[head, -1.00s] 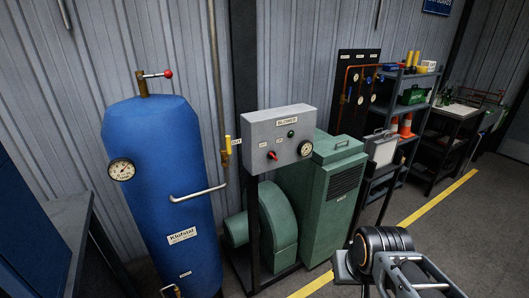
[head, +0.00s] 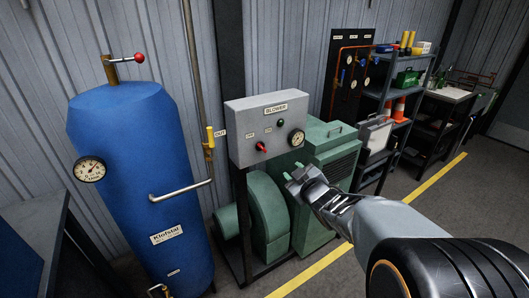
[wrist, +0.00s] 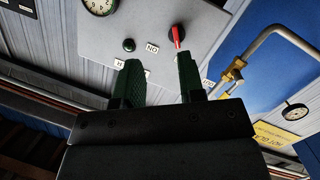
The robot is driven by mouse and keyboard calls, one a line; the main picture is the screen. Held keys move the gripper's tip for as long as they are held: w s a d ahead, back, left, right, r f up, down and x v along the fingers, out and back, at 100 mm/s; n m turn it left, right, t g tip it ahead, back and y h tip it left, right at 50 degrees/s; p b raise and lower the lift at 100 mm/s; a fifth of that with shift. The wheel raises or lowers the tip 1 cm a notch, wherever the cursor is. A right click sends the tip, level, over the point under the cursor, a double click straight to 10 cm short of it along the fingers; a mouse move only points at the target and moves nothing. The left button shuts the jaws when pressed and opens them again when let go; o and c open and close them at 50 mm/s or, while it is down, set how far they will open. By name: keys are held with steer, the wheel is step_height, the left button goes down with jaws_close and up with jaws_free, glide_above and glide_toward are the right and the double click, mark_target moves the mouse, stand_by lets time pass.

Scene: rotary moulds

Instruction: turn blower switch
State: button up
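The handle also shows in the wrist view (wrist: 177,37), on a dark round base beside the ON label, which appears upside down. My gripper (head: 292,180) is in front of and below the box's right side. In the wrist view its two dark green fingers (wrist: 158,76) are apart with nothing between them. The right finger overlaps the handle's lower end in the picture; contact cannot be told.
A green blower (head: 325,165) stands below and behind the box. A blue tank (head: 150,180) with a gauge and a bent pipe (head: 181,190) is at left. Floor at right is open.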

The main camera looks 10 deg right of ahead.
mark_target(264, 149)
steer(key=w+a+n+y, duration=0.1)
steer(key=w+a, duration=0.1)
steer(key=w, duration=0.2)
steer(key=w+a+n+t+y+p, duration=0.1)
steer(key=w+a, duration=0.1)
steer(key=w, duration=0.2)
steer(key=w+a+y+p, duration=0.1)
steer(key=w, duration=0.4)
steer(key=shift+a+r+n+y, duration=0.25)
steer(key=shift+a+n+y, duration=0.05)
steer(key=shift+a+n, duration=0.1)
steer(key=shift+c, duration=0.5)
jaws_close()
